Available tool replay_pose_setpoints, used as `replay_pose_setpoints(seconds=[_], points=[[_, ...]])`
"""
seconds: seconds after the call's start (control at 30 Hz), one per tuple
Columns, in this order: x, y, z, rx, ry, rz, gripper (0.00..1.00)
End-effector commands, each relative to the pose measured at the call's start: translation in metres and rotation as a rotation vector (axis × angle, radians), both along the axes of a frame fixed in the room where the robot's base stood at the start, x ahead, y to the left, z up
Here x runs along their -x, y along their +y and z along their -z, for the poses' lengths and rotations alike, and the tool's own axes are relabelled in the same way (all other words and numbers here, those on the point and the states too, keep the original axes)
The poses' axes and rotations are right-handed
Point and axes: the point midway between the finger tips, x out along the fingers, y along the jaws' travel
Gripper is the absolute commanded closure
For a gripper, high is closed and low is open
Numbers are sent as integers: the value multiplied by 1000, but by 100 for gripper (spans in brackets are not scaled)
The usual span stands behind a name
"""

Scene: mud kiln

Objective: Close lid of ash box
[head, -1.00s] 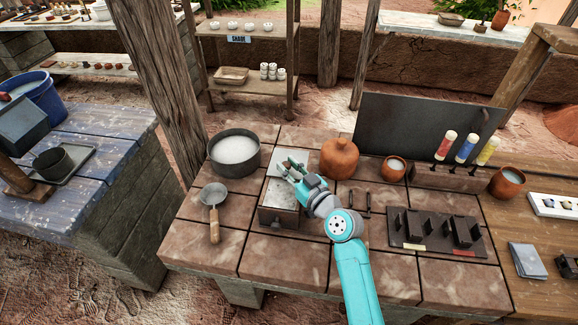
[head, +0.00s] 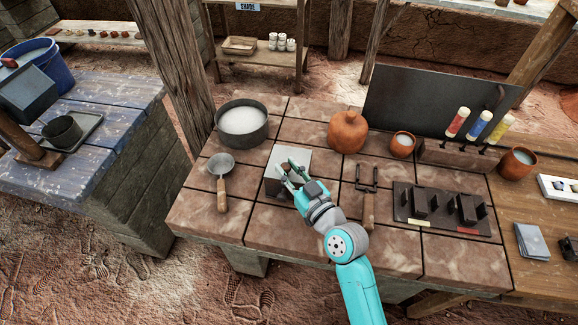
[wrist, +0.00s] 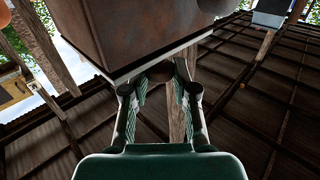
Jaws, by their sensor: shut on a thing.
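The ash box is a small dark box (head: 276,191) on the tiled counter, left of the orange clay pot. Its pale flat lid (head: 278,159) slopes over it and hides most of the inside. My gripper (head: 290,172) is at the lid, with its fingers around a small dark reddish knob. A large brown surface fills the top there. I cannot tell the exact gap between lid and box.
A ladle (head: 221,172) and a pan of white powder (head: 242,122) stand to the left. The clay pot (head: 347,132), a wooden-handled tool (head: 368,205) and a dark mould plate (head: 445,222) are to the right. The front tiles are mostly clear.

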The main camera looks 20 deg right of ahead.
Motion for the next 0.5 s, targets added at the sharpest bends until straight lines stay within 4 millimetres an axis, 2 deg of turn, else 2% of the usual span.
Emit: replay_pose_setpoints(seconds=[0.03, 0.1, 0.5], points=[[2, 2, 2, -1, 7, -7, 65], [2, 2, 2, -1, 7, -6, 48], [5, 0, 2, -1, 4, -3, 47]])
